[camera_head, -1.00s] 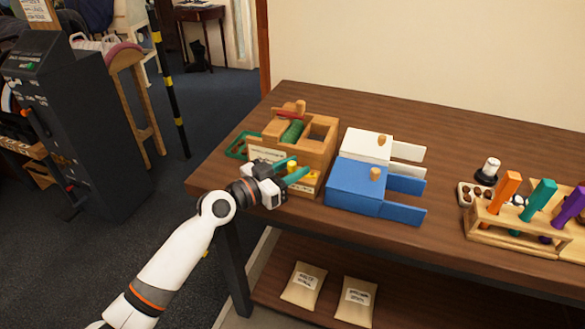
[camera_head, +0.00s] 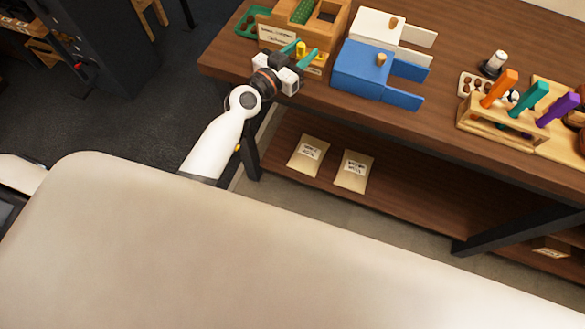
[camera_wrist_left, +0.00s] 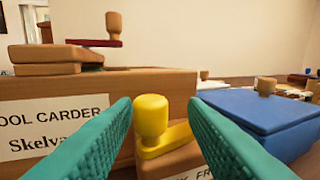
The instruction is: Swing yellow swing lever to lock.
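The yellow swing lever (camera_head: 301,48) is on the front of the wooden wool carder box (camera_head: 340,22). In the left wrist view the lever (camera_wrist_left: 152,117) has an upright knob and a short flat arm reaching to the right over a wooden block. My left gripper (camera_head: 299,52) is open, its two teal fingers apart. In the wrist view the knob stands between the fingers (camera_wrist_left: 160,125), with a gap at the left and right; I see no clear contact. My right gripper is not in view.
A white box (camera_head: 368,28) and a blue box (camera_head: 360,68) stand right of the carder. A rack (camera_head: 480,127) of coloured handles is farther right. A green tray (camera_head: 243,22) is left of the carder. Bare tabletop (camera_head: 440,100) lies between the boxes and rack.

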